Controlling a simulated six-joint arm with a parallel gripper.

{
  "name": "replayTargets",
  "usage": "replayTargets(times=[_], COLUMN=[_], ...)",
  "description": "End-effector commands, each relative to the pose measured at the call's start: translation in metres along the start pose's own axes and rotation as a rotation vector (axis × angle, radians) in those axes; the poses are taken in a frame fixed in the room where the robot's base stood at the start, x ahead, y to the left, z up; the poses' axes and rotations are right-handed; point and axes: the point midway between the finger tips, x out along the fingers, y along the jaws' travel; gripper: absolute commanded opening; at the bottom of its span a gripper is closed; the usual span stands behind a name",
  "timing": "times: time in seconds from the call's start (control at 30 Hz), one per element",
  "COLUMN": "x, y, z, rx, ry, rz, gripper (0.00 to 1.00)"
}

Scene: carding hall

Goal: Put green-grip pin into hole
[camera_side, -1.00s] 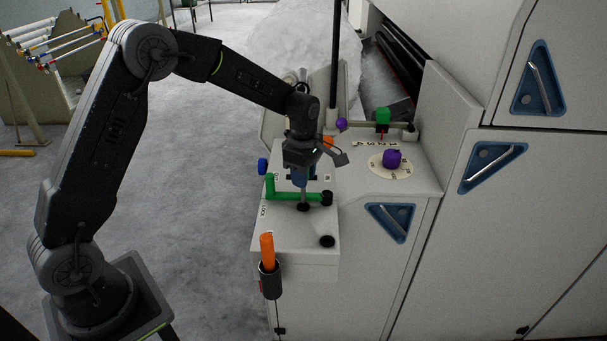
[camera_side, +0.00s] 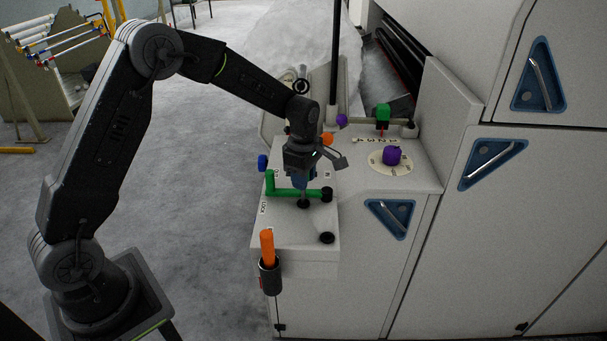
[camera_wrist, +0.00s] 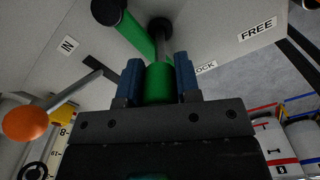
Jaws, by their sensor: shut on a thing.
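The green-grip pin (camera_wrist: 159,84) is upright between the blue jaws of my gripper (camera_wrist: 160,82), which is shut on its green grip. Its grey shaft points down to a black-ringed hole (camera_wrist: 160,24) in the wrist view. In the side view, the same hole (camera_side: 304,204) lies directly under my gripper (camera_side: 301,180), and a short length of shaft shows above it. The tip appears to be at or inside the ring; its depth is hidden. The grip is hidden by the jaws in the side view.
A green lever (camera_side: 290,193) with a black end passes close to the shaft. Another black-ringed hole (camera_side: 327,238) lies nearer the front. An orange handle (camera_side: 267,248) stands in a black holder. A blue knob (camera_side: 263,163) and purple dial knob (camera_side: 392,157) are nearby.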

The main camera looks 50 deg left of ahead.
Motion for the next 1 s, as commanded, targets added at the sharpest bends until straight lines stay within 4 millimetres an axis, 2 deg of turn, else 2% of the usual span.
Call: replayTargets(times=[1.0], x=[0.024], y=[0.000], z=[0.000], rx=[0.000], ry=[0.000], rz=[0.000], gripper=[0.03])
